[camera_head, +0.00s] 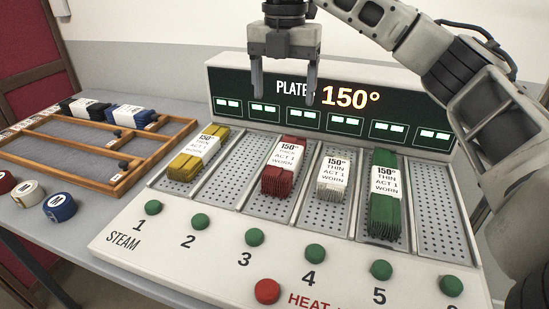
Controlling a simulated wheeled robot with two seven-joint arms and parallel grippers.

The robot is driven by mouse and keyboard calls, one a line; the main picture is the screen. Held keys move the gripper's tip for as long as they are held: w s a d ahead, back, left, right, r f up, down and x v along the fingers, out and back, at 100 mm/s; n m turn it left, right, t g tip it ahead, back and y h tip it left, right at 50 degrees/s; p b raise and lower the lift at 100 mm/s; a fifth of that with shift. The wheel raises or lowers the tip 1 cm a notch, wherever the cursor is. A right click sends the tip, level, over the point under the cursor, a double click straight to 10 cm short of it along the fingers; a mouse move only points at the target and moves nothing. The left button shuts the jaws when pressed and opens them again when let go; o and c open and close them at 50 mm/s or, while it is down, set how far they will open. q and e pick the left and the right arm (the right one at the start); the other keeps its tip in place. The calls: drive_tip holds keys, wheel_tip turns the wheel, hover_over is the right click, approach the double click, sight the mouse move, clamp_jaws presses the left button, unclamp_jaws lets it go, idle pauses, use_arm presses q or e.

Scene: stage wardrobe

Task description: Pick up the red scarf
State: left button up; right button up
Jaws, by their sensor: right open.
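The red scarf (277,181) lies folded in slot 3 of the steam plate machine (234,161). My right gripper (284,98) comes in from the upper right. It is open and empty, with its fingers pointing down in front of the display panel. It appears above and behind the red scarf, apart from it. My left gripper is not in view.
A yellow scarf (183,168), a white scarf (331,191) and a green scarf (384,216) lie in other slots. Slot 2 is empty. A wooden divided tray (60,165) with dark and blue bundles stands left. Green buttons and a red button (267,291) line the front.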

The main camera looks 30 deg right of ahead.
drive_tip(key=b, duration=0.2)
approach(286, 154)
drive_tip(key=f, duration=0.5)
drive_tip(key=shift+w+a+f, duration=0.2)
drive_tip(key=f, duration=0.5)
drive_tip(key=shift+s+d+f, duration=0.1)
drive_tip(key=shift+s+d, duration=0.1)
drive_tip(key=shift+s, duration=0.1)
drive_tip(key=c, duration=1.1)
